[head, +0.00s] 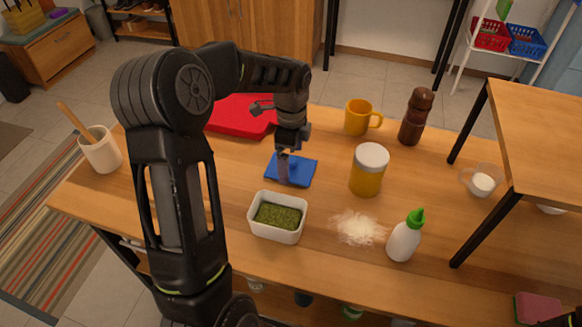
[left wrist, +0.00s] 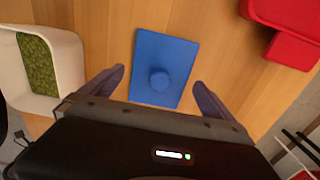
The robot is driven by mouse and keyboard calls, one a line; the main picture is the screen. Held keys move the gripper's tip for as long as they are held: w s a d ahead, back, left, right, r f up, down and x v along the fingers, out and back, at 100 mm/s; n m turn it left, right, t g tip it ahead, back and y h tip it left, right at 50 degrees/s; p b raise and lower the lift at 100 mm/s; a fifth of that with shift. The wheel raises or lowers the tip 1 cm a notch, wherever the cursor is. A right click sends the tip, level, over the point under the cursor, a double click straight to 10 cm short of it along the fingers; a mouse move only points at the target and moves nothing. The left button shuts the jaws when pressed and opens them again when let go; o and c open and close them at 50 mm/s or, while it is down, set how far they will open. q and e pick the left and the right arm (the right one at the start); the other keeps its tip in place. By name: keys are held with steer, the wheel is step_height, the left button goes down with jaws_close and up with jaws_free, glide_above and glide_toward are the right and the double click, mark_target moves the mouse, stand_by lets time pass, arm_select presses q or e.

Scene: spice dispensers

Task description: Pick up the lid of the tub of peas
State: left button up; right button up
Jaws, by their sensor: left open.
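The white tub of peas (head: 278,231) stands uncovered on the table in the head view, with green contents inside. It also shows at the left of the left wrist view (left wrist: 72,62). The blue lid (head: 309,171) lies flat on the table just behind the tub. In the left wrist view the lid (left wrist: 165,50) has a round knob in its middle. My left gripper (head: 285,182) is above the lid, pointing down. Its fingers (left wrist: 160,88) are open, one on each side of the lid's near part, with nothing between them shut.
A red board (head: 240,118) lies behind the lid. A yellow jar (head: 368,172) with a pale top, a yellow mug (head: 358,118) and a brown grinder (head: 416,117) stand to the right. White powder (head: 358,228) and a green-capped bottle (head: 404,238) are right of the tub.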

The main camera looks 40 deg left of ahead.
mark_target(291, 160)
arm_select(q)
step_height(291, 160, down, 2)
steer(key=shift+f, duration=0.1)
steer(key=shift+c, duration=0.4)
steer(key=c, duration=1.1)
step_height(291, 160, up, 10)
steer(key=shift+r, duration=0.1)
stand_by(0.3)
stand_by(0.5)
